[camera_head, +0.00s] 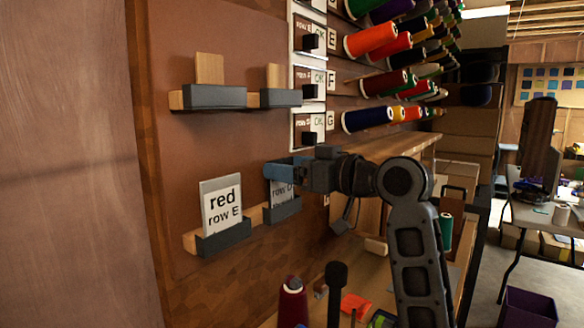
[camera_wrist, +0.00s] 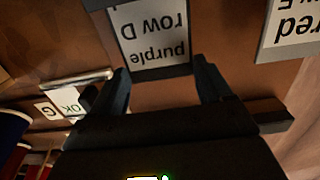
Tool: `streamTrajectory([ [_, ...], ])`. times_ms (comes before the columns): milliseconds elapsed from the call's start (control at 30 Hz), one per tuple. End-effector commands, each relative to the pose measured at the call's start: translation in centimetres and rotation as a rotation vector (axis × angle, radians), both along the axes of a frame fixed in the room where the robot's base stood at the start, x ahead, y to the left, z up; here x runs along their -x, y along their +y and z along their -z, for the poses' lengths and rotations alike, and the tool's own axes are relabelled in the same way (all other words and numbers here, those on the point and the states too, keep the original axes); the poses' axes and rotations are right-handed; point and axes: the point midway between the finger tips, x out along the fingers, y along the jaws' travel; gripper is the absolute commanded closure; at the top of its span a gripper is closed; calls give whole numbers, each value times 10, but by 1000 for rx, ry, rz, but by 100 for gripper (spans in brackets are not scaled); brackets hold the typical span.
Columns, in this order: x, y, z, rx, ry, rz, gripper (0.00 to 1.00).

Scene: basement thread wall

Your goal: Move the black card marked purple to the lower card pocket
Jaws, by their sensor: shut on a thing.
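The black card marked purple, row D (camera_wrist: 150,40), shows upside down in the wrist view, with a pale label and dark edges. My gripper (camera_wrist: 163,75) is shut on its top edge. In the head view my gripper (camera_head: 284,168) is at the lower right pocket, and the card's label (camera_head: 281,192) shows below the fingers. The card stands upright, its lower end at the grey lower right pocket (camera_head: 284,211). I cannot tell whether it is fully seated. The fingers hide its upper part.
A card marked red, row E (camera_head: 221,206) stands in the lower left pocket (camera_head: 224,240). Thread spools (camera_head: 370,40) and black switches (camera_head: 310,90) are to the right. A bench with a maroon spool (camera_head: 292,303) is below.

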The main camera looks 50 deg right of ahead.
Motion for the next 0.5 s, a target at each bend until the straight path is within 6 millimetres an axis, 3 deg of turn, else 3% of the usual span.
streamTrajectory([
  [33,0,0,0,0,0,0,36],
  [67,0,0,0,0,0,0,20],
  [267,0,0,0,0,0,0,1],
  [500,1,0,-1,0,0,0,0],
])
